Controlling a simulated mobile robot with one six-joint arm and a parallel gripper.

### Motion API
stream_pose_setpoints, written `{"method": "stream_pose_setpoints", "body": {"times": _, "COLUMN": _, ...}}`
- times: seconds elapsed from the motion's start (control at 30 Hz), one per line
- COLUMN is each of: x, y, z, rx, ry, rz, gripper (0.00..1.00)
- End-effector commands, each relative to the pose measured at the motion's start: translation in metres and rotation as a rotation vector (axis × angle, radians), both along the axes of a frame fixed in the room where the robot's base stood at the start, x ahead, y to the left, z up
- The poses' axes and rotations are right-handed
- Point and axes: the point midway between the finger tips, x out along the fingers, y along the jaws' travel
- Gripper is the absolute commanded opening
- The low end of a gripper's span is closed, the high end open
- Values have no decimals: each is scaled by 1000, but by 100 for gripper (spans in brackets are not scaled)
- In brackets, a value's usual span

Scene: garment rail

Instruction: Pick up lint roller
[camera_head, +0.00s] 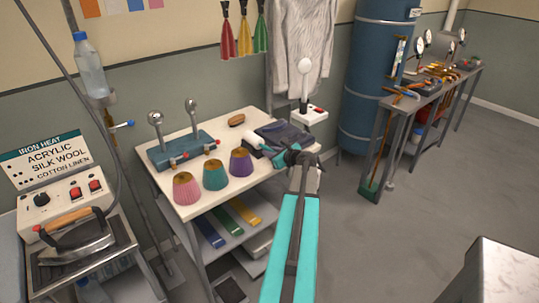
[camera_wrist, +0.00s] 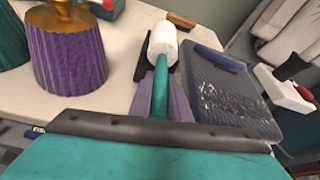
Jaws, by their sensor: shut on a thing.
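The lint roller has a white roll (camera_head: 252,141) and a teal handle (camera_wrist: 161,88). Its white roll also shows at the top middle of the wrist view (camera_wrist: 160,42), pointing away from me. My gripper (camera_wrist: 160,100) is shut on the teal handle, with one finger on each side. In the head view my gripper (camera_head: 286,157) is at the right front part of the white table (camera_head: 188,210). I cannot tell whether the roller touches the tabletop. The lower end of the handle is hidden by my gripper.
A wooden brush (camera_head: 237,120) lies behind. A steamer stand with a white box (camera_head: 310,115) stands at the back right.

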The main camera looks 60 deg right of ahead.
Motion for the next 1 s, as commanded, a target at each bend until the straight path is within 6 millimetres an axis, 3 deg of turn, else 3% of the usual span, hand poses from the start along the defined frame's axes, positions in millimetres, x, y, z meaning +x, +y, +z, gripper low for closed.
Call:
{"method": "stream_pose_setpoints", "body": {"times": 0.63, "x": 0, "y": 0, "z": 75, "rx": -2, "ry": -2, "rz": 0, "gripper": 0}}
{"method": "stream_pose_setpoints", "body": {"times": 1.0, "x": 0, "y": 0, "z": 92, "rx": -1, "ry": -1, "rz": -1, "gripper": 0}}
